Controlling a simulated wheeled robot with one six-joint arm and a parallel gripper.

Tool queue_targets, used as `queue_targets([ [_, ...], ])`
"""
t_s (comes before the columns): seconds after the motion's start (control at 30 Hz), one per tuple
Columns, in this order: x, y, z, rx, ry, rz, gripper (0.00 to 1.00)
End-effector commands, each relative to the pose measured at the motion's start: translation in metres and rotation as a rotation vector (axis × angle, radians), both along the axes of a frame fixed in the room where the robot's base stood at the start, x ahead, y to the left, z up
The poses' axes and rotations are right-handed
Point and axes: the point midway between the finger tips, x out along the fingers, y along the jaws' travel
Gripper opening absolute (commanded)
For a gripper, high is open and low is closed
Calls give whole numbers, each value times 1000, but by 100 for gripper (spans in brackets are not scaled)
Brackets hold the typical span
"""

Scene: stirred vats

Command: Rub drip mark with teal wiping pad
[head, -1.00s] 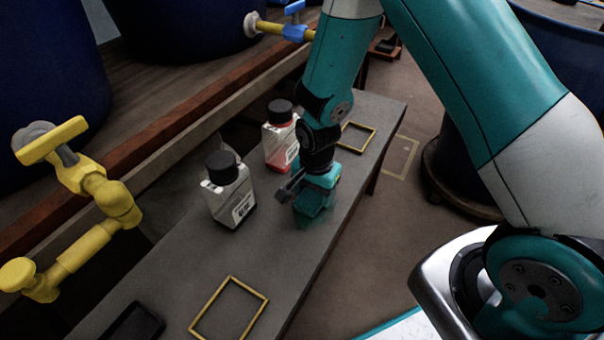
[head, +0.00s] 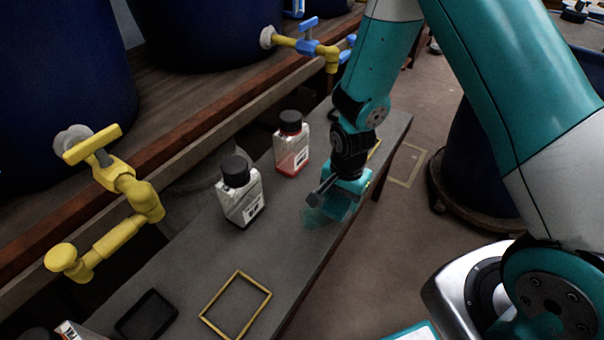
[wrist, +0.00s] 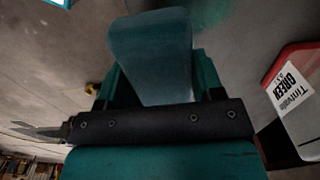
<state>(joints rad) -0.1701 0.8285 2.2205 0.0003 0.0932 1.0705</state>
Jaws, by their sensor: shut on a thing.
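My gripper (head: 340,186) is low over the grey bench, right of two bottles, and shut on the teal wiping pad (wrist: 152,55). In the head view the pad is mostly hidden by the gripper. A translucent teal patch (head: 312,217) shows on the bench at the gripper's lower left; it looks like the drip mark, though I cannot tell where it ends and the pad begins. The pad looks at or just above the bench top; contact is not clear.
A dark-filled bottle (head: 240,195) and a red-filled bottle (head: 291,148) stand left of my gripper. A yellow frame (head: 218,294) and a black tray (head: 146,314) lie at the near end. A yellow tap (head: 122,186) juts out at left. The bench's right edge is close.

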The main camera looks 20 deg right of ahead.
Motion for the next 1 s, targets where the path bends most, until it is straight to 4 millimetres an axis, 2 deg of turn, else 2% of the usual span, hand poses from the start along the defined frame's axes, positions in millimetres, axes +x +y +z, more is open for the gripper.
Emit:
queue_targets([
  [0.03, 0, 0, 10, 0, 0, 0, 39],
  [0.1, 0, 0, 16, 0, 0, 0, 39],
  [0.4, 0, 0, 38, -1, 1, 0, 39],
  [1.0, 0, -1, 39, 0, 0, -1, 39],
])
